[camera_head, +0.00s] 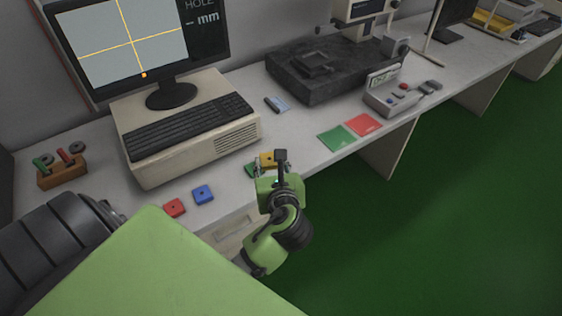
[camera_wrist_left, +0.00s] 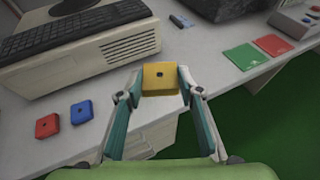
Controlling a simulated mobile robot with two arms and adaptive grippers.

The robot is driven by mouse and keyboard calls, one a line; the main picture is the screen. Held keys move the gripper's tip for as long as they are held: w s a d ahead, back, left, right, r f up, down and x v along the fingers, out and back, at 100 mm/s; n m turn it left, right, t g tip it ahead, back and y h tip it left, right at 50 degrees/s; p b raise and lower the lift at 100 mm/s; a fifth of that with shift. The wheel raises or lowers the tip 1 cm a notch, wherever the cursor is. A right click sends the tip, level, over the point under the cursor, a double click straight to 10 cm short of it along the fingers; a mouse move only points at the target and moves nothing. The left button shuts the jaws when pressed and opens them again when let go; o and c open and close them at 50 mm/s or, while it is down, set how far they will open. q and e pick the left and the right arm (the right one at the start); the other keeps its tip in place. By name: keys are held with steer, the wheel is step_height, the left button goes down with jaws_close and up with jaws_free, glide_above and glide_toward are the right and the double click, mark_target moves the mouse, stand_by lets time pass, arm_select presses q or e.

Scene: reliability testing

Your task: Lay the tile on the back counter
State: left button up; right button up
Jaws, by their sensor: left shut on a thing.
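My left gripper (camera_head: 266,168) is at the front edge of the counter (camera_head: 310,128). In the left wrist view the gripper (camera_wrist_left: 160,84) is shut on a square yellow tile (camera_wrist_left: 160,76) with a dark central hole, one fingertip on each side. In the head view the yellow tile (camera_head: 267,158) shows only partly behind the gripper. I cannot tell whether it touches the counter. A red tile (camera_head: 174,207) and a blue tile (camera_head: 203,194) lie on the counter to the left of the gripper. My right gripper is not in view.
A beige computer with a keyboard (camera_head: 190,122) and monitor stands behind the tiles. A green card (camera_head: 337,138) and a red card (camera_head: 363,125) lie to the right. A dark stone block (camera_head: 330,75) and a grey instrument (camera_head: 393,97) stand farther right. Bare counter lies between computer and cards.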

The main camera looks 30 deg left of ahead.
arm_select(q)
steer(key=w+a+f, duration=0.1)
steer(key=w+f, duration=0.1)
steer(key=w, duration=0.2)
steer(key=w+a+f, duration=0.2)
steer(key=w+f, duration=0.1)
steer(key=w+a+f+b, duration=0.1)
steer(key=w+f, duration=0.2)
steer(key=w, duration=0.1)
steer(key=shift+w+a+f, duration=0.2)
steer(key=shift+w+a, duration=0.05)
steer(key=shift+w, duration=0.1)
steer(key=shift+w+a+f, duration=0.2)
steer(key=shift+w+f, duration=0.35)
steer(key=shift+f, duration=1.6)
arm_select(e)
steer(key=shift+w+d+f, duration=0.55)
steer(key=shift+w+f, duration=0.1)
arm_select(q)
steer(key=shift+f, duration=0.15)
steer(key=o, duration=1.1)
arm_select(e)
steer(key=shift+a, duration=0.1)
